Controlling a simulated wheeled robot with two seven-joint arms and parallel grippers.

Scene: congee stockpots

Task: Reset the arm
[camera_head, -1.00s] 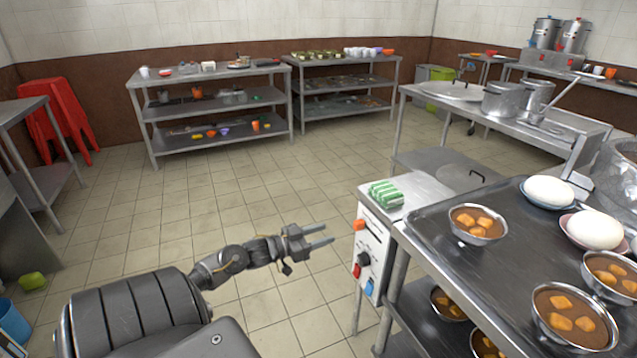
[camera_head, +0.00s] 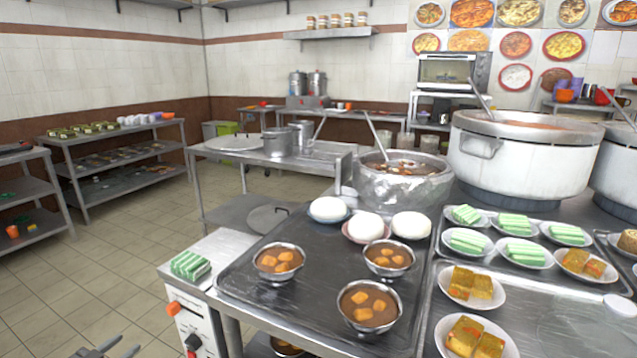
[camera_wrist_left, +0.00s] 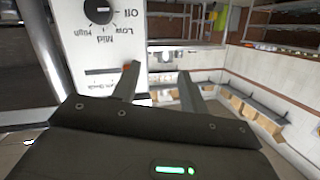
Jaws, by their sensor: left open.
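My left gripper (camera_head: 112,349) shows at the bottom left edge of the head view, in free space over the floor and left of the control panel. It also shows in the left wrist view (camera_wrist_left: 158,82), with its two fingers apart and nothing between them. The control panel (camera_wrist_left: 97,45) with a knob marked Off, Low, Mid and High is close beyond the fingers in that view. My right gripper is not in view.
A black tray (camera_head: 318,318) with bowls stands on the counter at right. Green striped cakes (camera_head: 190,264) lie at the counter's left corner. Large pots (camera_head: 520,165) stand behind. Metal shelves (camera_head: 130,160) stand at the left. The tiled floor (camera_head: 60,285) is clear.

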